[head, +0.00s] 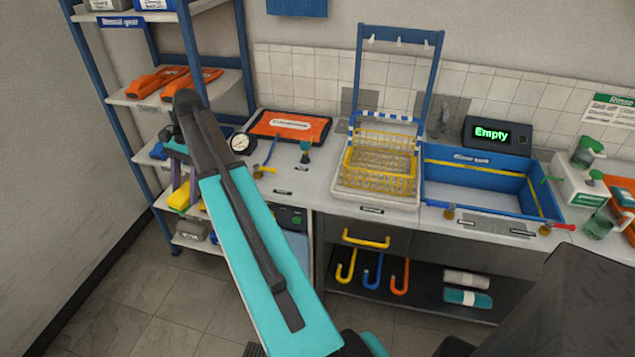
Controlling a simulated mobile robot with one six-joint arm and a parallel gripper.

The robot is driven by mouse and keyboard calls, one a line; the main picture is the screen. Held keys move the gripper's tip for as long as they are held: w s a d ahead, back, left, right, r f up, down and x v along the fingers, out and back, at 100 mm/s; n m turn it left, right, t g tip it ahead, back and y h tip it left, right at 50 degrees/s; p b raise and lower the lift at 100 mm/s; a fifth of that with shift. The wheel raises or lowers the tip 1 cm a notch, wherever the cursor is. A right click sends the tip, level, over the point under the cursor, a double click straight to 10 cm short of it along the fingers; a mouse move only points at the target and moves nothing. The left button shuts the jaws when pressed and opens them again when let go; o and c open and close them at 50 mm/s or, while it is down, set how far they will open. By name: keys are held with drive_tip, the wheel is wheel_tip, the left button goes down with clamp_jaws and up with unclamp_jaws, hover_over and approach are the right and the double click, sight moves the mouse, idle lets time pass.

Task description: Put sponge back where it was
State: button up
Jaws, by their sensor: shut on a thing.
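The sponge (180,196) is a small yellow block at the left of the head view, beside the shelf rack. My gripper (182,190) points down at the rack's lower shelves and is shut on the sponge. My own arm hides part of the gripper and the shelf behind it. I cannot tell whether the sponge touches a shelf.
The blue-framed rack (158,97) holds orange tools (160,80) higher up. On the counter to the right are a pressure gauge (240,143), a yellow wire basket (380,163) and a blue rinse basin (480,185). Grey floor (130,300) is clear at lower left.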

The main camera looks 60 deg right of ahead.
drive_tip(key=s+d+m+t+h, duration=0.1)
drive_tip(key=s+d+m, duration=0.4)
drive_tip(key=s+d, duration=0.3)
drive_tip(key=s+d+r+m+t+h+p, duration=0.1)
drive_tip(key=s+d+m, duration=0.4)
drive_tip(key=d, duration=1)
drive_tip(key=s+d+r+m+t+h, duration=0.1)
drive_tip(key=s+d+m, duration=0.4)
drive_tip(key=s+d, duration=0.6)
drive_tip(key=shift+d+r+m+t, duration=0.25)
drive_tip(key=shift+d+m+t, duration=0.25)
drive_tip(key=shift+t, duration=0.4)
drive_tip(key=shift+s+d+f, duration=0.1)
drive_tip(key=shift+f+p, duration=1)
drive_tip(key=shift+f, duration=2.05)
drive_tip(key=shift+f, duration=0.1)
drive_tip(key=shift+f+p, duration=0.5)
drive_tip(key=shift+f, duration=1.25)
drive_tip(key=shift+f, duration=0.15)
